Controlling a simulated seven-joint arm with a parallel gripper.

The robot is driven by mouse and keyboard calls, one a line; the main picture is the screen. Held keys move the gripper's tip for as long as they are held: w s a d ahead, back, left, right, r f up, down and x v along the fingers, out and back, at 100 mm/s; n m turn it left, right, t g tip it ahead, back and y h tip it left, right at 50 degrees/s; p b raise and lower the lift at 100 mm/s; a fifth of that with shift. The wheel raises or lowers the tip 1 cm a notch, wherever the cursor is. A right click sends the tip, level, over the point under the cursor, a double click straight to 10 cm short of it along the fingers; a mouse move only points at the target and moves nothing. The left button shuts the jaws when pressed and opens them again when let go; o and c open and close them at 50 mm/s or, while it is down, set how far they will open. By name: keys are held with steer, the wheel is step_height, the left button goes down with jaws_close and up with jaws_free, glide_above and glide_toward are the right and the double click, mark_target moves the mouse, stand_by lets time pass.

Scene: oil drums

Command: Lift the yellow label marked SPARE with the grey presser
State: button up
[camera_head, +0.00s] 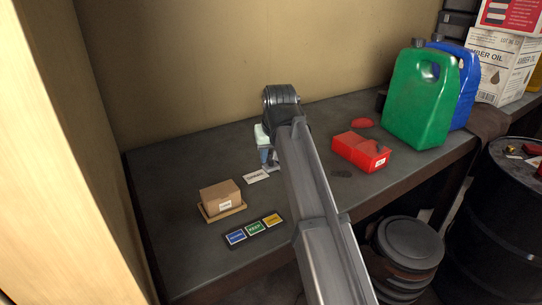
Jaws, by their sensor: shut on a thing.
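The yellow label (272,219) lies at the right end of a dark strip, beside a green label (255,228) and a blue label (236,237). The print on the yellow label is too small to read surely. My gripper (267,158) is behind my forearm, low over the back middle of the table and farther back than the labels. It is shut on a small grey-blue thing, which looks like the grey presser; its outline is partly hidden by the arm. I cannot tell whether it touches the table.
A white card (256,176) lies just left of the gripper. A cardboard box (220,195) sits on a tan tray (225,215). Bare tabletop (165,175) lies left.

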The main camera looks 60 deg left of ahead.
steer(key=o, duration=0.4)
steer(key=shift+c, duration=1.4)
steer(key=shift+s, duration=0.15)
steer(key=s+d, duration=0.3)
glide_above(273, 219)
steer(key=shift+s+f, duration=0.1)
steer(key=shift+f, duration=4.1)
